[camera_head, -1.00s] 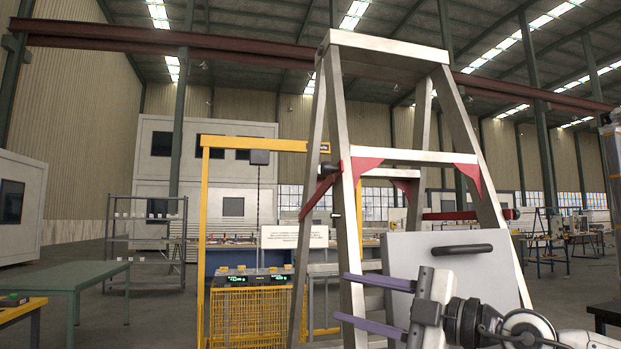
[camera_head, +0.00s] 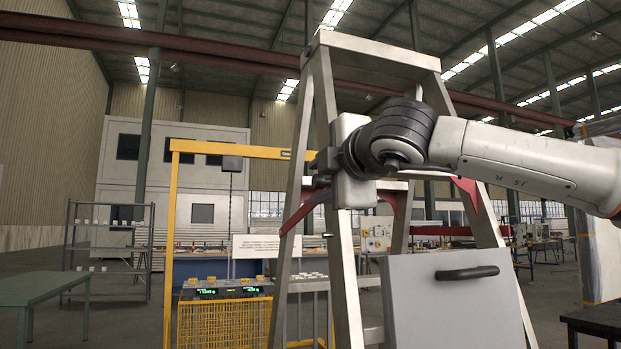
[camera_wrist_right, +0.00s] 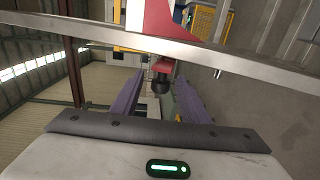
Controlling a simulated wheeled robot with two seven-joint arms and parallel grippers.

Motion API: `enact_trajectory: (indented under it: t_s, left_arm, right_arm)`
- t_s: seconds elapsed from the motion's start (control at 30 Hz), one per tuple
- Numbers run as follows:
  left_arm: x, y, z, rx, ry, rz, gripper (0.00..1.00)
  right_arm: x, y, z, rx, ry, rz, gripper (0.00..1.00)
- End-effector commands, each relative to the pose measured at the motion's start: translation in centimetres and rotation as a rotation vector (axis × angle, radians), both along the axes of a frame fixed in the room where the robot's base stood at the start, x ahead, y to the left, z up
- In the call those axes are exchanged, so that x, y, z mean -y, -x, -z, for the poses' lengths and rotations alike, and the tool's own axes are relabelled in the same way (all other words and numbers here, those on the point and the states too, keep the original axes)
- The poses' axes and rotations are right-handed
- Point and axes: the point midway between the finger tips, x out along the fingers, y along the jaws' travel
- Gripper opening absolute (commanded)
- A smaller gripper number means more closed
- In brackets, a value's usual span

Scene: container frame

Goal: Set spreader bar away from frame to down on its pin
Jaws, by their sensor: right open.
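The red spreader bar (camera_head: 303,210) slants at the left side of the stepladder (camera_head: 346,270) in the head view. Its upper end is hidden behind my right gripper (camera_head: 322,165). In the right wrist view, the red bar (camera_wrist_right: 163,66) ends in a black knob (camera_wrist_right: 161,86), which lies between the two purple fingers of my open right gripper (camera_wrist_right: 155,92). I cannot tell whether a finger touches it. A small pin (camera_wrist_right: 218,73) sticks out by the ladder rail in the wrist view; it also shows on the near leg in the head view (camera_head: 327,235). My left gripper is not in view.
A grey panel with a black handle (camera_head: 467,272) covers the ladder's lower right. A yellow frame (camera_head: 171,240) and a wire basket (camera_head: 225,322) stand behind at left. A green table (camera_head: 40,288) is farther left. The ladder rail (camera_wrist_right: 60,31) crosses close ahead in the wrist view.

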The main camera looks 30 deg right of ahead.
Motion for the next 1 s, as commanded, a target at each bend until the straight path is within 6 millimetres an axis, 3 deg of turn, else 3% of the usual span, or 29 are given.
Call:
enact_trajectory:
  t_s: [0.23, 0.63, 0.87, 1.0]
  left_arm:
    - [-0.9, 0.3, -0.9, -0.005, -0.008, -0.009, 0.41]
    - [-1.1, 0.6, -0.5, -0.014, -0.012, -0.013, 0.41]
    - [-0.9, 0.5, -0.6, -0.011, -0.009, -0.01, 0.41]
    - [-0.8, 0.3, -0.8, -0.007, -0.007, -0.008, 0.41]
  right_arm:
    - [0.8, -3.5, 0.1, -0.002, 0.0, -0.001, 0.41]
    - [1.0, -4.3, 0.3, -0.001, 0.001, -0.001, 0.41]
    - [1.0, -4.2, 0.3, -0.001, 0.001, -0.001, 0.02]
    - [1.0, -4.2, 0.3, -0.001, 0.001, -0.001, 0.0]
